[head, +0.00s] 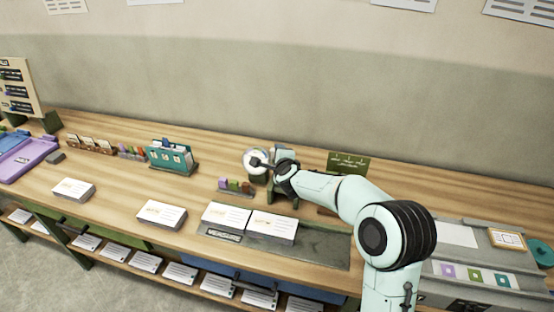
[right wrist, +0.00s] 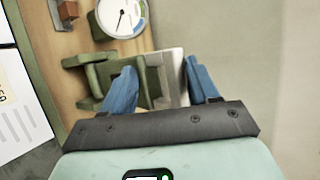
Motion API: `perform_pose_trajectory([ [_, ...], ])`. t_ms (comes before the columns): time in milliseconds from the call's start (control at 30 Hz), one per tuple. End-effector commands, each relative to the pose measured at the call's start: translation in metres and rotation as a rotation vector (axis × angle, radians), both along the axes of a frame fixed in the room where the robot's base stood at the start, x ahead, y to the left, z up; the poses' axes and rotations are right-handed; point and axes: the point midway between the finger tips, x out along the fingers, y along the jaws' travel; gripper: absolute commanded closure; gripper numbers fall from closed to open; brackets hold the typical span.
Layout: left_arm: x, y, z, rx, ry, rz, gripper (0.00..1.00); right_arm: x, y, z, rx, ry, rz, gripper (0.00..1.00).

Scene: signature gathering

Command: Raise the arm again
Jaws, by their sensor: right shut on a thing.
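A small device with a green frame (right wrist: 92,78) and a pale grey part (right wrist: 168,72) shows in the right wrist view. My right gripper (right wrist: 162,85) has its two blue fingers on either side of the pale grey part and is shut on it. The fingers hide some of the device. In the head view my right gripper (head: 272,166) is at the back middle of the table, and its arm hides much of the device. I cannot tell how far the grey part is raised. My left gripper is not in view.
A round white dial (right wrist: 122,16) stands close beside the device. Small coloured blocks (head: 235,185) sit left of it. Paper stacks (head: 225,216) lie in front, and a teal card holder (head: 172,157) stands farther left. A green sign (head: 347,163) stands behind my arm.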

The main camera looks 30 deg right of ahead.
Motion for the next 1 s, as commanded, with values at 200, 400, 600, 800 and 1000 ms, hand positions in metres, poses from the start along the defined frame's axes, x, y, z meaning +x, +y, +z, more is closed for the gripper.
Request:
perform_pose_trajectory([
  [200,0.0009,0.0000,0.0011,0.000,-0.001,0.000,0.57,-0.0001,-0.0149,-0.0006,-0.015,0.000,-0.025,0.95],
  [400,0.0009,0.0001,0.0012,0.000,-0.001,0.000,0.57,0.0001,-0.0150,-0.0004,-0.016,0.000,-0.025,0.95],
  [600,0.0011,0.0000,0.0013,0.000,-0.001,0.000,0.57,0.0000,-0.0152,0.0001,-0.018,-0.001,-0.025,0.57],
  [800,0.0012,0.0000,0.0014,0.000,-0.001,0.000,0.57,-0.0001,-0.0154,0.0010,-0.019,-0.001,-0.024,0.57],
  [1000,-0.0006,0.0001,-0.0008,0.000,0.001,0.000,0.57,-0.0093,-0.0109,0.0074,-0.019,-0.005,-0.023,0.57],
])
